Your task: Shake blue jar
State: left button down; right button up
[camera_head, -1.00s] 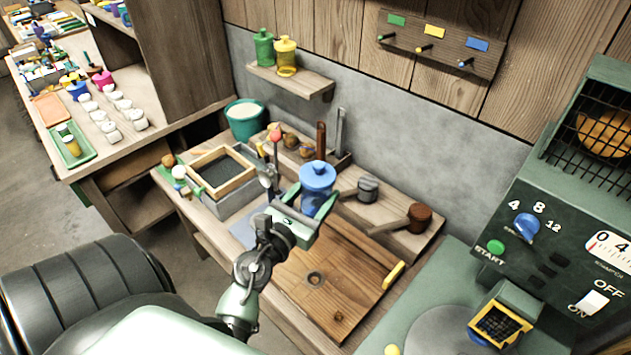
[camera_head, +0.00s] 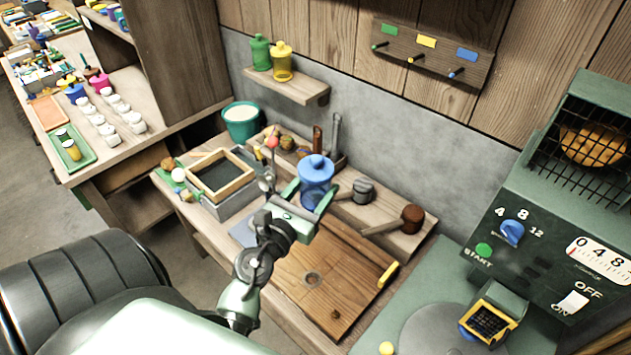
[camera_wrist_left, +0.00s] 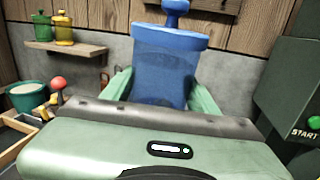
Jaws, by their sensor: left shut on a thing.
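The blue jar (camera_head: 315,182) is a translucent blue vessel with a knobbed blue lid. My left gripper (camera_head: 306,198) is shut on it, with one green finger on each side. The jar stands upright between the fingers, near the wooden board, and it fills the middle of the left wrist view (camera_wrist_left: 165,70). The head view does not clearly show whether the jar's base is clear of the bench. My right gripper is not in view.
Green (camera_head: 260,52) and yellow (camera_head: 282,62) jars stand on a wall shelf (camera_head: 290,86). A framed sieve (camera_head: 221,175) and teal bucket (camera_head: 242,121) lie to the left. Mallets (camera_head: 405,219) lie right of the jar. A green machine (camera_head: 535,210) stands at the right.

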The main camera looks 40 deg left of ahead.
pick_arm(q)
jog(key=shift+s+d+f+n, duration=0.3)
jog(key=shift+d+f+n, duration=0.15)
jog(key=shift+f, duration=0.3)
notch_tip(320, 180, down, 7)
jog(key=b, duration=0.7)
notch_tip(320, 180, up, 8)
jog(key=p, duration=0.7)
jog(key=shift+a+f, duration=0.1)
jog(key=shift+f, duration=0.15)
jog(key=shift+w, duration=0.1)
jog(key=shift+f+b, duration=0.35)
jog(key=shift+b, duration=0.05)
notch_tip(320, 180, down, 6)
jog(key=b, duration=0.5)
jog(key=shift+f+b, duration=0.25)
jog(key=shift+b, duration=0.05)
